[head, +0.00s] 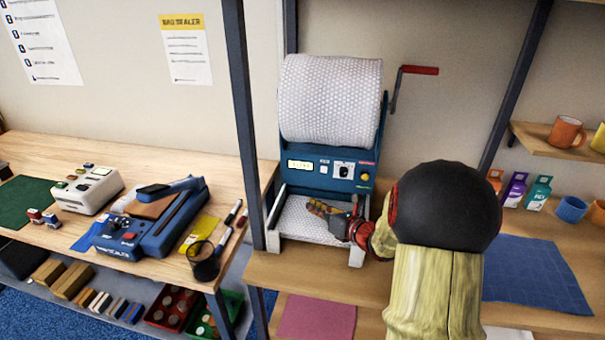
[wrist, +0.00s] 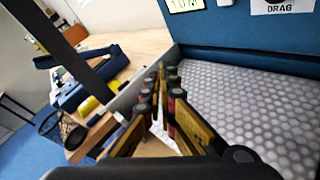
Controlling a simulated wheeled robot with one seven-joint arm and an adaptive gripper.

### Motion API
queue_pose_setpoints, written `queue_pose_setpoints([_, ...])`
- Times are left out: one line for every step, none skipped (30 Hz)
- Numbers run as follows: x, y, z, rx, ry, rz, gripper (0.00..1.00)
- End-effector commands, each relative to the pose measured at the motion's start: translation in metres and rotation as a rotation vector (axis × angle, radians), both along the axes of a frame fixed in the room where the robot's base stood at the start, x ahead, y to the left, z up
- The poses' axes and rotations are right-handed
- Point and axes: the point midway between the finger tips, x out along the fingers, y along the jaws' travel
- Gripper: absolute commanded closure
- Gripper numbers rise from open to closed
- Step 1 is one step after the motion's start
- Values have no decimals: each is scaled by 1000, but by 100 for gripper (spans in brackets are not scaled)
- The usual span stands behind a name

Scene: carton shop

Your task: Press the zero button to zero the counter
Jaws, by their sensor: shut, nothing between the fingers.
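The blue bubble-wrap dispenser (head: 310,178) stands on the bench with a lit counter display (head: 300,165) on its front panel. A small pale mark (head: 324,163) sits right of the display, too small to read; I cannot tell which control is the zero button. A dark dial (head: 343,171) and a yellow button (head: 365,177) are further right. My gripper (head: 316,208) is shut and empty, below the panel and over the wrap tray, apart from the controls. In the wrist view the fingers (wrist: 160,76) meet below the display (wrist: 186,4). The yellow button is not visible there.
The wrap roll (head: 330,102) sits above the panel, with a red-handled crank (head: 418,70) on its right. A dark post (head: 244,110) stands close on the left. A blue sealer (head: 150,222) and a mesh cup (head: 205,262) are on the left bench.

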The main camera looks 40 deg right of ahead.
Motion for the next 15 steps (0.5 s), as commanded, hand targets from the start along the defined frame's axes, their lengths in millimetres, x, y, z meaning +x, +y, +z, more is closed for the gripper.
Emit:
queue_pose_setpoints([4,-13,10,52,-30,-51,100])
queue_pose_setpoints([5,-19,15,86,-47,-80,100])
queue_pose_setpoints([6,-26,21,130,-67,-113,100])
queue_pose_setpoints([6,-30,23,163,-78,-133,100])
queue_pose_setpoints([6,-32,24,190,-85,-145,100])
queue_pose_setpoints([6,-33,25,216,-90,-153,100])
queue_pose_setpoints([6,-32,25,229,-90,-153,100])
queue_pose_setpoints([6,-32,26,240,-90,-154,100])
queue_pose_setpoints([6,-32,26,251,-90,-155,100])
queue_pose_setpoints([6,-31,26,256,-90,-156,100])
queue_pose_setpoints([6,-31,26,259,-90,-156,100])
queue_pose_setpoints([6,-31,26,261,-89,-156,100])
queue_pose_setpoints([6,-31,26,261,-89,-156,100])
queue_pose_setpoints([6,-31,26,261,-89,-156,100])
queue_pose_setpoints([6,-31,26,261,-89,-156,100])
